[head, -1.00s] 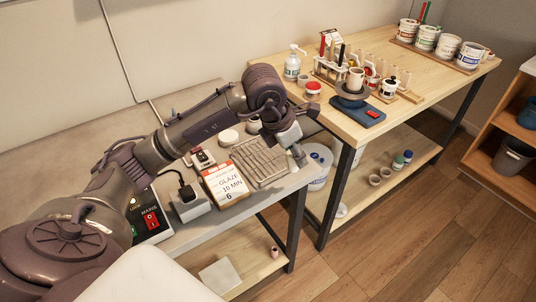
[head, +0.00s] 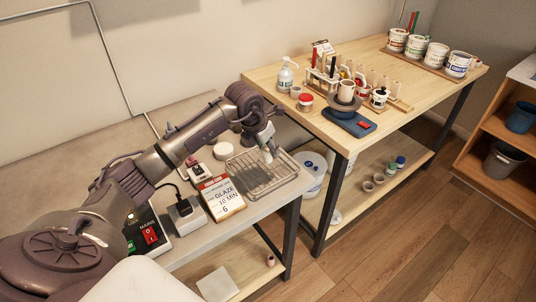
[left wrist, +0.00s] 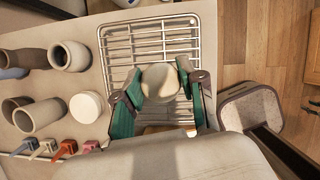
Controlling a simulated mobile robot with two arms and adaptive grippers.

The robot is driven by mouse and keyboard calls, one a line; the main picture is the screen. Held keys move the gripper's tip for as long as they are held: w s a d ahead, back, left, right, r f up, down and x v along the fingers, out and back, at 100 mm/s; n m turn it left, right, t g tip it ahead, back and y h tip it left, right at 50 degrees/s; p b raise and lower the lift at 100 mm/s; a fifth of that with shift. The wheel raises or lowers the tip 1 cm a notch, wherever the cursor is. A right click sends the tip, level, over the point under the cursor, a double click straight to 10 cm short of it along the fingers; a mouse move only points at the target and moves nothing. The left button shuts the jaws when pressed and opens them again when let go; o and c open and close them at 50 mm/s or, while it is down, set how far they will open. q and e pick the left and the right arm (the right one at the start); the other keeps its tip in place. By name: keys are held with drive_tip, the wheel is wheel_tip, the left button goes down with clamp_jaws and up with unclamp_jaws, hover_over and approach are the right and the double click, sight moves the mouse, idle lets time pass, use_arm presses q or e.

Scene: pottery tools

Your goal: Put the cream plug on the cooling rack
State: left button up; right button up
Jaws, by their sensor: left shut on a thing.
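The cooling rack (head: 250,188) is a wire grid with a raised rim on the grey bench. In the left wrist view its bars (left wrist: 148,38) run beyond the fingers. My left gripper (head: 269,155) hangs over the right part of the rack. In the left wrist view the gripper (left wrist: 160,90) has its green fingers shut on the round cream plug (left wrist: 160,80). The plug shows against the rack bars; I cannot tell whether it touches them. In the head view the fingers largely hide it. My right gripper is not in view.
A glaze timer card (head: 221,198), a grey block with a plug (head: 186,212) and a red switch box (head: 150,236) stand left of the rack. Pots (left wrist: 68,56) and a white disc (left wrist: 84,106) sit beside it. The wooden table (head: 330,135) is crowded.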

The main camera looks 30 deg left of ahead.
sight(268, 156)
use_arm(q)
wheel_tip(268, 156, down, 4)
drive_tip(key=shift+r+p, duration=0.25)
drive_tip(key=shift+p, duration=0.45)
drive_tip(key=shift+f, duration=0.25)
drive_tip(key=o, duration=1.1)
drive_tip(key=shift+o, duration=0.2)
drive_tip(key=shift+r, duration=0.15)
drive_tip(key=b+v, duration=0.2)
drive_tip(key=v, duration=0.9)
drive_tip(key=shift+s+r, duration=0.15)
drive_tip(key=shift+r, duration=0.25)
